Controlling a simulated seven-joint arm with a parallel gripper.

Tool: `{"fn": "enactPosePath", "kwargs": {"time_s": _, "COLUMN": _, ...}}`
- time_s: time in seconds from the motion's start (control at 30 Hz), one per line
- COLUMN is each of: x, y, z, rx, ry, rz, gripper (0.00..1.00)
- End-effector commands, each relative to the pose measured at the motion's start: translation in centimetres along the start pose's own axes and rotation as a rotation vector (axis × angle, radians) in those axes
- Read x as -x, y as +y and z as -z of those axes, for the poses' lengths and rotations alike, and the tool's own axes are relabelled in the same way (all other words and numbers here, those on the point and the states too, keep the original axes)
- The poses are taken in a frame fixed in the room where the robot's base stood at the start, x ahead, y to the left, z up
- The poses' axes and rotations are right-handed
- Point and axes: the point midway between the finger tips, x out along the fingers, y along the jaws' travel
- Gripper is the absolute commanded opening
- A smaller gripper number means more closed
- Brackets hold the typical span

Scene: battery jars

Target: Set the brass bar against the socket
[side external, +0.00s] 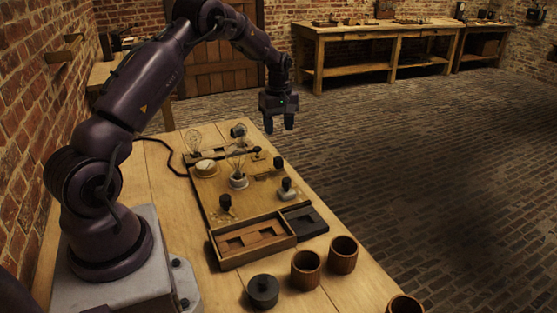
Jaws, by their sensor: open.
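My gripper (279,126) hangs open and empty in the air with its fingers pointing down, above and beyond the far right part of the wooden board (211,190). A clear glass bulb (237,161) stands upright in a pale round socket (238,182) near the middle of the board. A second bulb (193,143) stands at the far left. I cannot pick out the brass bar with certainty; small brass-coloured parts on the board are too small to tell apart. A dark rod (228,154) lies across the board behind the middle bulb.
Black-knobbed terminals (225,203) and a round dial (205,168) stand on the board. A compartmented wooden tray (224,264) and a dark tray (321,224) sit at its near end. Brown cups (306,270) and a black lidded jar (263,292) stand nearer. The table's right edge is close.

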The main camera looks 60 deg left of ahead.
Motion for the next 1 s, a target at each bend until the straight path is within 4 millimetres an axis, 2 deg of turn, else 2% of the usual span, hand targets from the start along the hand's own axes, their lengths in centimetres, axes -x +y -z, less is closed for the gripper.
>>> {"fn": "enactPosePath", "kwargs": {"time_s": 0.3, "x": -6.8, "y": -0.1, "z": -0.1, "rx": -0.003, "ry": -0.003, "rz": 0.005, "gripper": 0.51}}
{"fn": "enactPosePath", "kwargs": {"time_s": 0.5, "x": -9.9, "y": -0.1, "z": 0.0, "rx": -0.004, "ry": -0.001, "rz": 0.003, "gripper": 0.51}}
{"fn": "enactPosePath", "kwargs": {"time_s": 0.7, "x": -11.2, "y": -0.1, "z": 0.0, "rx": -0.004, "ry": 0.0, "rz": 0.001, "gripper": 0.51}}
{"fn": "enactPosePath", "kwargs": {"time_s": 0.97, "x": -11.3, "y": -0.1, "z": 0.0, "rx": -0.004, "ry": 0.0, "rz": 0.001, "gripper": 0.51}}
{"fn": "enactPosePath", "kwargs": {"time_s": 1.0, "x": -11.3, "y": -0.1, "z": 0.0, "rx": -0.004, "ry": 0.0, "rz": 0.001, "gripper": 0.46}}
